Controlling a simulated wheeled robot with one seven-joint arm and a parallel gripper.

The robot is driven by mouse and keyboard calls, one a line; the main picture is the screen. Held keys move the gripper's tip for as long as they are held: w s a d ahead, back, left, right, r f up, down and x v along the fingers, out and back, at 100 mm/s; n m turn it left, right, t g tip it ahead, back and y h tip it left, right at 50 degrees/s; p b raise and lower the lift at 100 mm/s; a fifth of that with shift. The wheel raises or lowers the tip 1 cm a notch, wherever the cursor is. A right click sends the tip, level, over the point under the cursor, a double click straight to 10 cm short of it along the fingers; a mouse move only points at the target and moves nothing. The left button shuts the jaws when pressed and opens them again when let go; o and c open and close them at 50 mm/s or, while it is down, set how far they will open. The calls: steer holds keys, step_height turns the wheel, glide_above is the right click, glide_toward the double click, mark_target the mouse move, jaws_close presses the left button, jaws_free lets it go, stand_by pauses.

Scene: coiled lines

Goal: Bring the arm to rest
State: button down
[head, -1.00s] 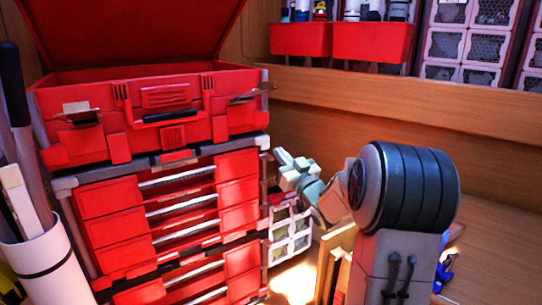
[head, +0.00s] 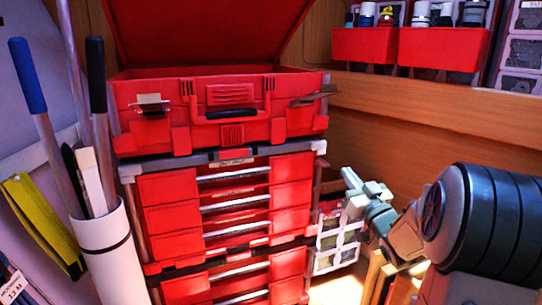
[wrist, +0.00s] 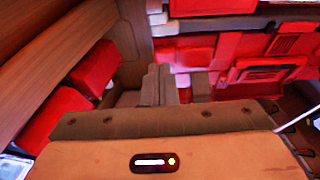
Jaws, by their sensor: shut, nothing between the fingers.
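My gripper (head: 366,188) is pale and sits at the end of my arm, to the right of the red tool chest (head: 168,187) in the head view. It is shut and holds nothing. It shows in front of the wooden back wall, above a white-framed grid rack (head: 337,246). In the wrist view, my gripper (wrist: 172,86) shows beyond the broad tan body of my wrist, with red cases behind it. Gaps to the nearest things are hard to judge.
The chest carries an open red toolbox (head: 278,122). A white bin (head: 105,255) with long-handled tools stands at the left. Red wall bins (head: 377,47) hang above a wooden ledge (head: 410,112). The space before the back wall, above my gripper, looks clear.

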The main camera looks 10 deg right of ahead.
steer(key=s+a+f+m+g+h, duration=0.3)
steer(key=s+a+f+g+h, duration=0.4)
steer(key=s+f+g, duration=0.25)
steer(key=s+a+f+g+y, duration=0.1)
steer(key=s+a+g, duration=0.3)
steer(key=s, duration=0.5)
steer(key=s+a+f+g+y, duration=0.1)
steer(key=s+a+f+g, duration=0.2)
steer(key=s, duration=0.5)
steer(key=shift+s+a+f+g+y+p, duration=0.2)
steer(key=shift+s+a+g+y+p, duration=0.15)
steer(key=shift+a+g, duration=0.35)
steer(key=c, duration=1.6)
jaws_free()
steer(key=shift+s+f+g, duration=0.1)
steer(key=shift+s+g, duration=0.15)
steer(key=shift+s, duration=0.2)
steer(key=shift+c, duration=0.2)
steer(key=shift+o, duration=1.2)
steer(key=shift+s, duration=0.1)
steer(key=shift+a, duration=0.15)
